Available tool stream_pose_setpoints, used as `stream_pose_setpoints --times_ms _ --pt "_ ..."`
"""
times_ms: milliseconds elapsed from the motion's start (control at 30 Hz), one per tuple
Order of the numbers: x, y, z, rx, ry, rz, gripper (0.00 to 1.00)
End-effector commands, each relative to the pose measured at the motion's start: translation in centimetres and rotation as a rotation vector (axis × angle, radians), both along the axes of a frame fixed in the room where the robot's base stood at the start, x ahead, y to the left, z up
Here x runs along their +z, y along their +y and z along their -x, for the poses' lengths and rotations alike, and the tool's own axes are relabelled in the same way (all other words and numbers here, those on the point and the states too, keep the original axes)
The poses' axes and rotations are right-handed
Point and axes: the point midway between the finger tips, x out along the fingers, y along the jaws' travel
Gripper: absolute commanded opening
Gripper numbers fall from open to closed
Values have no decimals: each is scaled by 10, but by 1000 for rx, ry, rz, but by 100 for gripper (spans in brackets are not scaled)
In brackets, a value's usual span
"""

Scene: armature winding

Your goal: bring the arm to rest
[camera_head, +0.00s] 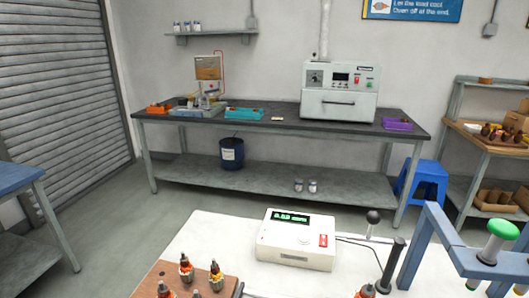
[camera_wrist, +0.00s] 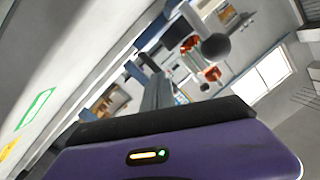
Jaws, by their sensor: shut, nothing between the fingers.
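My gripper (camera_wrist: 165,122) shows only in the wrist view, as a purple body with a small lit indicator and a dark bar along its upper edge. It is shut with nothing held. Nothing is against it that I can make out. The arm and gripper are not in the head view.
A white table (camera_head: 210,238) in front carries a white meter (camera_head: 296,240), a brown board (camera_head: 143,284) with several armatures, a black-knobbed lever (camera_head: 373,217) and a blue frame (camera_head: 425,235). A long workbench (camera_head: 290,120) stands behind. The wrist view is steeply tilted and blurred.

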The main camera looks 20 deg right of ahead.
Motion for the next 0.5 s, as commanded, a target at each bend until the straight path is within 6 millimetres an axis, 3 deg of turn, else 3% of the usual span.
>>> stream_pose_setpoints --times_ms 33,300,500 --pt "4 19 14 30 32 67 0" --pt "39 101 78 240 133 400 0" --pt "43 146 122 430 214 496 0"
